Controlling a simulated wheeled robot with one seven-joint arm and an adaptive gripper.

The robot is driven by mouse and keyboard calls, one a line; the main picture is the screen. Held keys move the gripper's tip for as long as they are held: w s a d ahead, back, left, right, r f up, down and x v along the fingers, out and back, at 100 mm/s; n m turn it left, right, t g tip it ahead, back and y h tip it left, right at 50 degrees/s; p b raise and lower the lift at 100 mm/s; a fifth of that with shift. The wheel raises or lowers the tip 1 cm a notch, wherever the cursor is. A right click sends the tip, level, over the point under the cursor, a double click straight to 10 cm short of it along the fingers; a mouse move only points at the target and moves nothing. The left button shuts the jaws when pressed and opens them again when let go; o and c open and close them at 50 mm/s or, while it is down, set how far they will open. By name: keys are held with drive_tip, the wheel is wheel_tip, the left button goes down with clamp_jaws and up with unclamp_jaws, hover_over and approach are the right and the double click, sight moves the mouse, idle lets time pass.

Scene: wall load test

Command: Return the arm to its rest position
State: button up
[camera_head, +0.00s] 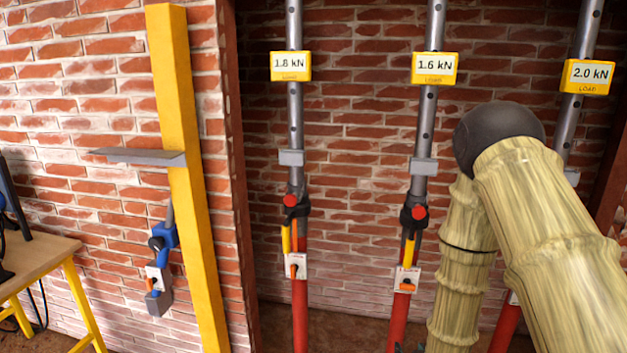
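My arm (555,240) rises from the lower right in yellowish, bamboo-like links. It bends at a dark grey rounded joint (500,135), and a second link (463,270) runs down from there out of the bottom of the frame. My gripper is not in view, so whether it is open or shut is hidden. The arm passes in front of the right-hand prop and covers much of its lower part.
Grey-and-red props stand in a brick recess, with yellow signs reading 1.8 kN (291,66), 1.6 kN (434,68) and 2.0 kN (587,76). A yellow post (190,190) with a grey plate (140,157) stands left. A wooden-topped table (35,262) is far left.

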drive_tip(key=s+a+f+g, duration=0.1)
drive_tip(key=s+f+g, duration=0.5)
drive_tip(key=s+f, duration=0.85)
drive_tip(key=s+f+g, duration=0.3)
drive_tip(key=s, duration=0.8)
drive_tip(key=s+a+f+g+y, duration=0.1)
drive_tip(key=s+f+g, duration=0.2)
drive_tip(key=s, duration=0.8)
drive_tip(key=shift+s+a+f+n, duration=0.2)
drive_tip(key=shift+s+f+n, duration=0.1)
drive_tip(key=shift+n, duration=0.1)
drive_tip(key=shift+w, duration=0.1)
drive_tip(key=m+t+h, duration=0.2)
drive_tip(key=t+h, duration=0.1)
drive_tip(key=t, duration=1.4)
approach(411, 249)
drive_tip(key=w, duration=0.3)
drive_tip(key=w+d+p, duration=0.1)
drive_tip(key=w, duration=0.3)
drive_tip(key=w+d, duration=0.1)
drive_tip(key=w, duration=0.3)
drive_tip(key=shift+f+p, duration=0.1)
drive_tip(key=shift+p, duration=0.25)
